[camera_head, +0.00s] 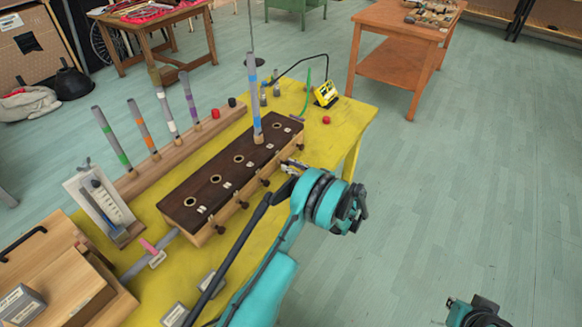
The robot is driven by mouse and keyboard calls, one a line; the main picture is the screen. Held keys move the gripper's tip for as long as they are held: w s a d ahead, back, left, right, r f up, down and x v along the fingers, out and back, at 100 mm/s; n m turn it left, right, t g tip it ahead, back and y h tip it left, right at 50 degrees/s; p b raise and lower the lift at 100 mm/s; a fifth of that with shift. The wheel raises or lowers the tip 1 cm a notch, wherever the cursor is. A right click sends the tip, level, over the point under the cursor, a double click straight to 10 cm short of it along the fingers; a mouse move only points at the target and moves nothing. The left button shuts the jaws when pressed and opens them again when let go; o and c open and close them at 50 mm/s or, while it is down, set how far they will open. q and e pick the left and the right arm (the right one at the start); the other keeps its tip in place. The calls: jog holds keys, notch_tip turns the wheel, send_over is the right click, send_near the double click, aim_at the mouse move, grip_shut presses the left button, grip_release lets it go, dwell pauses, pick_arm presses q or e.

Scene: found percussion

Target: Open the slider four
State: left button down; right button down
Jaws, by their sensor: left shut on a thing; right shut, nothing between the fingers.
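A long wooden box (205,233) with a dark top (225,176) stands on the yellow table (335,135). The top has a row of round holes. My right gripper (479,313) is at the bottom right, away from the box, shut and empty.
A wooden rack (175,150) with several banded tubes stands left of the box. A yellow device (326,94) and a red cap (326,120) lie at the far end. A wooden case (60,270) stands at lower left.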

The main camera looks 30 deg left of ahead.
pick_arm(q)
jog(key=d, duration=0.2)
jog(key=shift+s+d, duration=0.1)
jog(key=shift+d, duration=0.25)
jog(key=c, duration=1.4)
grip_release()
jog(key=shift+o, duration=0.2)
jog(key=d, duration=1.2)
jog(key=shift+s, duration=0.45)
jog(key=shift+a, duration=0.1)
